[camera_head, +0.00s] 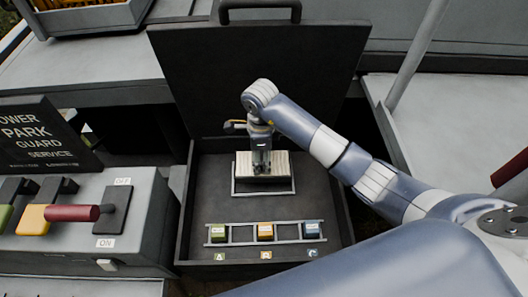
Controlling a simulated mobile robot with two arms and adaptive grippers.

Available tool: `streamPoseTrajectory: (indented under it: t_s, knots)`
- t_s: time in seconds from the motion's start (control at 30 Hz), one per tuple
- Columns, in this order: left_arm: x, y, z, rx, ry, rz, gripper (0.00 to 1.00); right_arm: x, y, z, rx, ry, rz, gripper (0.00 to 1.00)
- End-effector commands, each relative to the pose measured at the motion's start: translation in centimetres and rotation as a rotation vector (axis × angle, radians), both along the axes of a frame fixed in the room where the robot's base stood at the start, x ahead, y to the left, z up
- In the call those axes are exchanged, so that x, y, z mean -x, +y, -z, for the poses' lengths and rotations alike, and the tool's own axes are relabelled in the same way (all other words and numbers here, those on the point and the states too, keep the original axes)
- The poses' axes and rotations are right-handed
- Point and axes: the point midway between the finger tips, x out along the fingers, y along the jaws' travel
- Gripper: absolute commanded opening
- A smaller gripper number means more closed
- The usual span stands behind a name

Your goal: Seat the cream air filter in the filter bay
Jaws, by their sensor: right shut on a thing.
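The cream air filter (279,164) is a pale ribbed block inside the open dark case. My right gripper (262,168) points down from above and is shut on the filter's middle, hiding part of it. The filter bay (264,193) is a thin grey rectangular frame on the case floor. The filter overlaps the back part of this frame, and a dark strip of floor shows between its front edge and the frame's front bar. I cannot tell whether it is touching the bay or held just above it. My left gripper is out of view.
The raised case lid (260,60) stands close behind my right arm. A rack (290,233) with green, orange and blue blocks lies in front of the bay. A switch box (130,205) with a red-handled lever (72,213) stands left, under a dark sign (40,135).

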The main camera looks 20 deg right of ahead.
Motion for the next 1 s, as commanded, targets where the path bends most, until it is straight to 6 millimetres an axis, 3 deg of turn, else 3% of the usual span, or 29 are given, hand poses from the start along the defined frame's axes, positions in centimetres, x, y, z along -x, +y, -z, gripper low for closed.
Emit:
streamPoseTrajectory:
  t_s: [0.13, 0.6, 1.0]
  knots:
    - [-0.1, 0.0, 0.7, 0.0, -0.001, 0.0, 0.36, 0.4, 0.6, 1.3, -0.001, 0.001, -0.002, 0.18]
    - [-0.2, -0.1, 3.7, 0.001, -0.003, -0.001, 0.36, -0.1, -1.3, 4.6, 0.001, -0.001, 0.008, 0.18]
    - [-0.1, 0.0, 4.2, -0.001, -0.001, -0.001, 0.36, -0.2, -1.6, 5.1, 0.0, 0.0, 0.01, 0.18]
